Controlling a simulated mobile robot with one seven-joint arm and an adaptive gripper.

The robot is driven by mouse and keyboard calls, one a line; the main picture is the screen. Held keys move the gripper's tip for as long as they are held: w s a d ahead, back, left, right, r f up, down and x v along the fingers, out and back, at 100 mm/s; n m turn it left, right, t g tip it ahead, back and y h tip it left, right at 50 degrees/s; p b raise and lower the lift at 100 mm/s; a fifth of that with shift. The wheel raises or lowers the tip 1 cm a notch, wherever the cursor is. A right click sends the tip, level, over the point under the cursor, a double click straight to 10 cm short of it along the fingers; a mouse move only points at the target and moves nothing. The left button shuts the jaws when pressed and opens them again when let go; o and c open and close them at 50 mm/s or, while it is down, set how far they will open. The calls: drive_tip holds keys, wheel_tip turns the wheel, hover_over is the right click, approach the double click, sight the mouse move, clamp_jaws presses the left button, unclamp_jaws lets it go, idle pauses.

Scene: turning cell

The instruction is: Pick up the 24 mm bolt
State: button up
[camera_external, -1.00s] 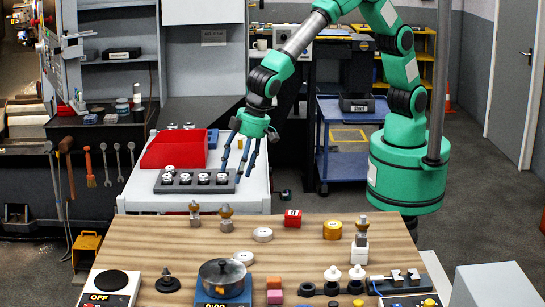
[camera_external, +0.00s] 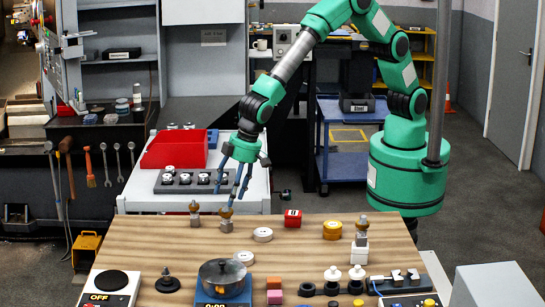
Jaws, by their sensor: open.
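I cannot read sizes, so I cannot tell which is the 24 mm bolt. My gripper (camera_external: 231,197) is open, its blue-grey fingers pointing down. The fingertips are at or just above the right piece's top and partly overlap it in the picture; contact cannot be told. No object shows held.
Behind my gripper, a dark tray (camera_external: 157,185) with several round pieces and a red bin (camera_external: 174,150) sit on a white cart.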

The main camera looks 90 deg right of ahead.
sight(226, 204)
drive_tip(key=shift+b+x, duration=0.35)
drive_tip(key=shift+x, duration=2.3)
drive_tip(key=shift+w+r, duration=0.1)
